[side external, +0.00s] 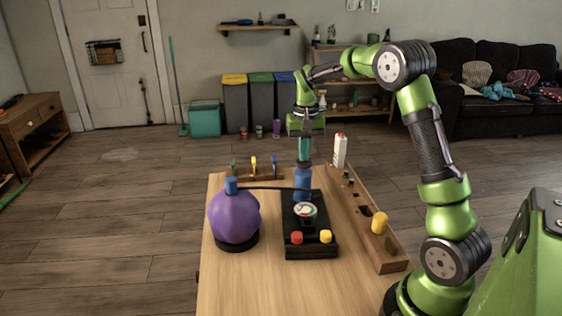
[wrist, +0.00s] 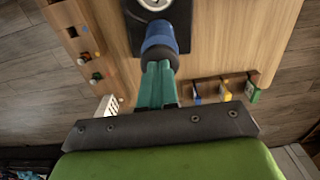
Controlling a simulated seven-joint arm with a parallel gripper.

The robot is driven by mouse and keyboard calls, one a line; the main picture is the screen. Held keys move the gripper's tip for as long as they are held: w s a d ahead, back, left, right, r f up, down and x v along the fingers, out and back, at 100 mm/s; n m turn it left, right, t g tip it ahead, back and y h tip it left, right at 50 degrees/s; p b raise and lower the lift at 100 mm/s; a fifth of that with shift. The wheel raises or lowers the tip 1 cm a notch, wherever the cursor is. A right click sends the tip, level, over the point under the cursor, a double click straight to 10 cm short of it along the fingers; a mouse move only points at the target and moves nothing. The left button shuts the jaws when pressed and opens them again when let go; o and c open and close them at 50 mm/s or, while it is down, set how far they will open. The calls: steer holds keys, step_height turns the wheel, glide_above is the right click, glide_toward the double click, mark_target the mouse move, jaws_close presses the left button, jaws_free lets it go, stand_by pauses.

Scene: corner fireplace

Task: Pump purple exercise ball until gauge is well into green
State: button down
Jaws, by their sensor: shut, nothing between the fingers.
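A purple exercise ball (side external: 234,217) with a blue cap sits on a black round base at the left of the wooden table. A black pump unit (side external: 313,246) stands right of it, with a round gauge (side external: 305,211), a red button and a yellow button. The gauge also shows at the top of the wrist view (wrist: 155,4), but its reading is too small to tell. A blue plunger (side external: 302,185) rises behind the gauge; it also shows in the wrist view (wrist: 160,38). My gripper (side external: 304,162) points down, shut and empty, its teal fingertips at the plunger's top, seemingly touching it.
A dark hose (side external: 265,188) runs from the ball's cap to the pump. A white carton (side external: 340,150) and a rack of coloured clips (side external: 256,171) stand at the back. The front table is clear.

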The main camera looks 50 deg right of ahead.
steer(key=shift+f, duration=0.65)
steer(key=shift+r, duration=3.35)
steer(key=shift+f, duration=0.1)
stand_by(2.4)
stand_by(0.4)
